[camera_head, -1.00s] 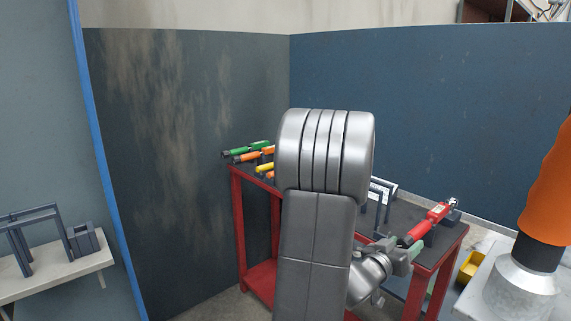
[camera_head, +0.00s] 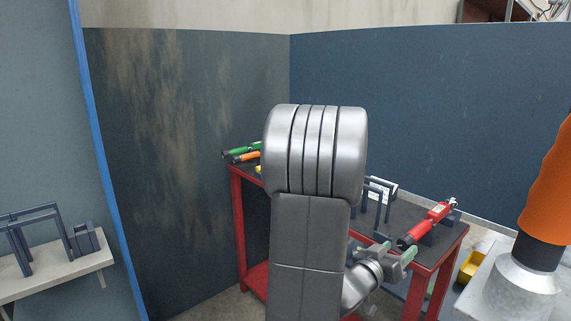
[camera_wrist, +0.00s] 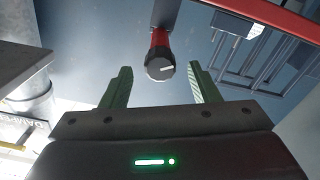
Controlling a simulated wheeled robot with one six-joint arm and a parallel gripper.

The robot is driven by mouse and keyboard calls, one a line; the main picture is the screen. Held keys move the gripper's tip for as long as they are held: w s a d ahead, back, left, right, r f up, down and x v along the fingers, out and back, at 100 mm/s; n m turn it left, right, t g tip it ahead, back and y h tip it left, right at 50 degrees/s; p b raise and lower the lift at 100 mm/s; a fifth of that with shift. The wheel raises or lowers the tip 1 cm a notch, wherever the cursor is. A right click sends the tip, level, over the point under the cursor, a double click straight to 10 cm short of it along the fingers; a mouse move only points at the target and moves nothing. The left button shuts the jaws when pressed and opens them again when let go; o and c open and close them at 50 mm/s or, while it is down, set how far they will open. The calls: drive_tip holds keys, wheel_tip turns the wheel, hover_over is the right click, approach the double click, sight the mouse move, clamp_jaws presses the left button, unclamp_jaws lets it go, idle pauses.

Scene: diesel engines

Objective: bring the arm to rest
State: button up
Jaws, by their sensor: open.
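My gripper (camera_head: 396,251) is beside the front right part of the red table, in front of a red tool (camera_head: 429,226). Its two green fingers are apart with nothing held between them. In the wrist view my gripper (camera_wrist: 160,68) is open, and a red tool with a dark round end (camera_wrist: 160,66) appears beyond the gap between the fingers. My grey arm stands upright in the middle of the head view and hides part of the table.
The red table (camera_head: 238,215) has a dark top with green and orange tools (camera_head: 243,157) at its far left and a dark frame (camera_head: 378,190). A yellow bin (camera_head: 470,265) and a robot arm with an orange cover (camera_head: 549,190) are at right. A pale shelf (camera_head: 60,272) is at left.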

sight(409, 240)
drive_tip(key=x, duration=0.7)
drive_tip(key=shift+s+f+m, duration=0.1)
drive_tip(key=shift+f+m, duration=0.05)
drive_tip(key=shift+m, duration=0.35)
drive_tip(key=shift+a+m+b, duration=0.15)
drive_tip(key=shift+m+b, duration=0.2)
drive_tip(key=shift+m, duration=0.05)
drive_tip(key=m+b, duration=0.1)
drive_tip(key=m, duration=0.2)
drive_tip(key=shift+m, duration=0.3)
drive_tip(key=m+b, duration=0.1)
drive_tip(key=m, duration=0.5)
drive_tip(key=shift+m, duration=0.3)
drive_tip(key=v, duration=0.7)
drive_tip(key=shift+s+a+r, duration=0.1)
drive_tip(key=shift+a+r, duration=0.05)
drive_tip(key=shift+r, duration=0.05)
